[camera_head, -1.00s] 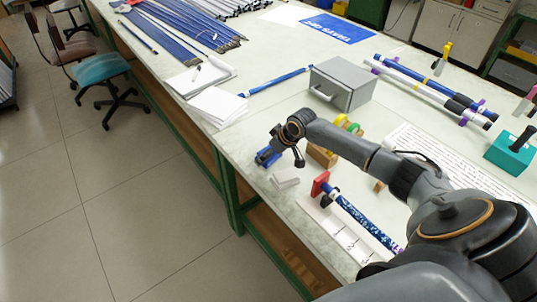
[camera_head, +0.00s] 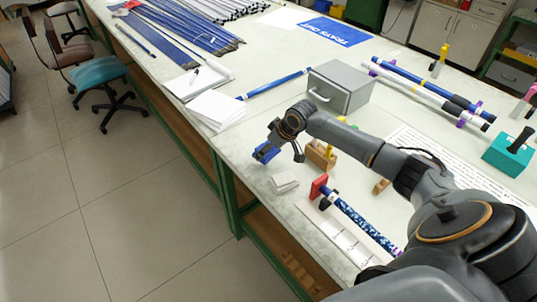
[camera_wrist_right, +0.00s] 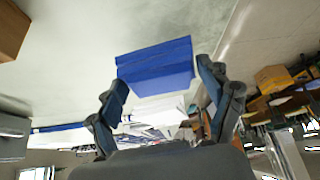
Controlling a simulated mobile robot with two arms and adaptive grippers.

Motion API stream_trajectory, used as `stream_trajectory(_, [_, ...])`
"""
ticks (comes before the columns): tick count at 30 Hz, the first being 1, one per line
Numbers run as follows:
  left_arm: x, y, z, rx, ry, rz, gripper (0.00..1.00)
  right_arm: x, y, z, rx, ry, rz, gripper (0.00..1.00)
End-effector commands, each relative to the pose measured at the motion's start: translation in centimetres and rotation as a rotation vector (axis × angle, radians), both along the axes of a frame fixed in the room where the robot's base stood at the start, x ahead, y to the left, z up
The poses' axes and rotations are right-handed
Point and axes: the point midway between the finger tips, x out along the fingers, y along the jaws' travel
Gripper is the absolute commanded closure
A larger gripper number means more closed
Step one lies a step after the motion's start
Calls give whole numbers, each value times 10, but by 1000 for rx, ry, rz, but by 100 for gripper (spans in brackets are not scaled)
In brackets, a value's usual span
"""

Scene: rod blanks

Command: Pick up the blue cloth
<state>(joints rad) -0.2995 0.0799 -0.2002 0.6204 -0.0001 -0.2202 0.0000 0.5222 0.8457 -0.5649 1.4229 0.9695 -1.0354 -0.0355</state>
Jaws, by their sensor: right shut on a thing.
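The blue cloth (camera_head: 265,153) is a small folded pad near the left edge of the long table. In the right wrist view the blue cloth (camera_wrist_right: 155,68) spans the space between the two fingertips. My right gripper (camera_wrist_right: 163,72) is shut on it. In the head view my right gripper (camera_head: 272,148) is above the table edge, with its fingers partly hidden by the wrist and the cloth. The cloth appears a little above the tabletop. My left gripper is not in view.
A folded white pad (camera_head: 285,182) lies on the table just below the cloth. A wooden block (camera_head: 320,156) and a grey metal box (camera_head: 341,86) stand nearby. A red-ended rod holder (camera_head: 318,186) is close by. White paper stacks (camera_head: 216,109) lie farther up the table.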

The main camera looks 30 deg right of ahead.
Motion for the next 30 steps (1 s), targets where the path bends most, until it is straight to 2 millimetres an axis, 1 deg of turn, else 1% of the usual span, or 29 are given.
stream_trajectory(1, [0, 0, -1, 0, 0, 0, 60, -8, 3, 6, -2, 2, 5, 51])
stream_trajectory(2, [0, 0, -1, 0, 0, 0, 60, -12, 5, 11, -3, 1, 6, 51])
stream_trajectory(8, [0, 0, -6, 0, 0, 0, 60, -45, 21, 55, -5, 0, 6, 51])
stream_trajectory(12, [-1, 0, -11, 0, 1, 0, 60, -74, 35, 66, -5, 4, 6, 51])
stream_trajectory(18, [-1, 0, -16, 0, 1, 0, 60, -105, 51, 83, -2, 4, 4, 51])
stream_trajectory(24, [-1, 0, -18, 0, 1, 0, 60, -122, 59, 92, -1, 5, 1, 51])
stream_trajectory(30, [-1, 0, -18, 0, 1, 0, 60, -125, 60, 94, 0, 4, 0, 51])
